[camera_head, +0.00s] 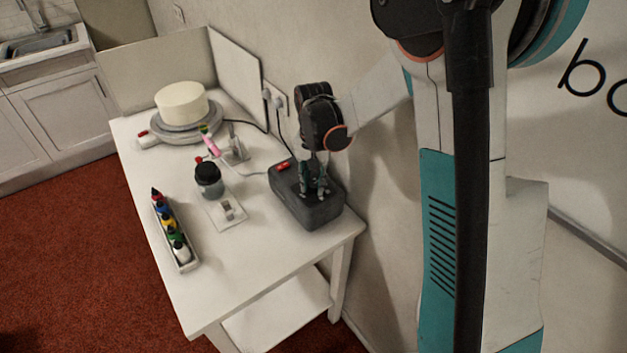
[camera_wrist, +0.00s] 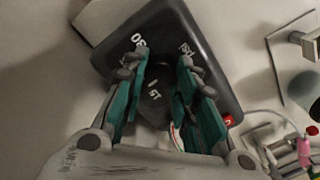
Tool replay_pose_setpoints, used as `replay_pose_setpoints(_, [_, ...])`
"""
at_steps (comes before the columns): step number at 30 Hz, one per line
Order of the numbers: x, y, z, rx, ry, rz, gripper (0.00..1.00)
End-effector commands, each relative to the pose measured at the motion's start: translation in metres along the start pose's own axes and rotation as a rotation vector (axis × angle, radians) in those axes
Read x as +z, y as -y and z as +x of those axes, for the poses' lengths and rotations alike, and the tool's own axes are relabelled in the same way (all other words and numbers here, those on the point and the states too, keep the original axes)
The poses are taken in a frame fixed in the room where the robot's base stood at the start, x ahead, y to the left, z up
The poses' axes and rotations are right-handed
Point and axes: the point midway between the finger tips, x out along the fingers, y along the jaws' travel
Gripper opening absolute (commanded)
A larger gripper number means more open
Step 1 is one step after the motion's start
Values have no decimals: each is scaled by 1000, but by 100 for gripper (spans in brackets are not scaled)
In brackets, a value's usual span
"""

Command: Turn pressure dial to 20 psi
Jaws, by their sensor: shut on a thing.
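A dark grey compressor box (camera_head: 318,213) with a red switch (camera_head: 282,165) stands on the right side of the white table. My gripper (camera_head: 314,190) points down onto its top. In the wrist view my gripper (camera_wrist: 162,62) has its teal fingers on both sides of the dark pressure dial (camera_wrist: 155,90), shut on it. White markings show on the compressor's top (camera_wrist: 118,20) around the dial, but the pointer and exact setting are too unclear to read. The fingers hide part of the dial and scale.
A cake (camera_head: 181,103) stands on a turntable (camera_head: 178,133) at the back. A black-lidded jar (camera_head: 208,180), a pink airbrush (camera_head: 211,144) and a small white plate with a holder (camera_head: 227,212) are left of the compressor. A bottle tray (camera_head: 186,262) lies at front left. A wall is close on the right.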

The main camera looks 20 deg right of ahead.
Motion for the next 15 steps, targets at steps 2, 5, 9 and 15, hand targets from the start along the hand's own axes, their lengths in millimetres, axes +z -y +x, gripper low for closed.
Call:
replay_pose_setpoints(2, [0, 0, 0, 0, 0, 22, 3])
replay_pose_setpoints(5, [0, 0, 0, 0, 0, 43, 3])
replay_pose_setpoints(9, [0, 0, 0, 0, 0, 58, 3])
replay_pose_setpoints(15, [0, 0, 0, 0, 0, 61, 3])
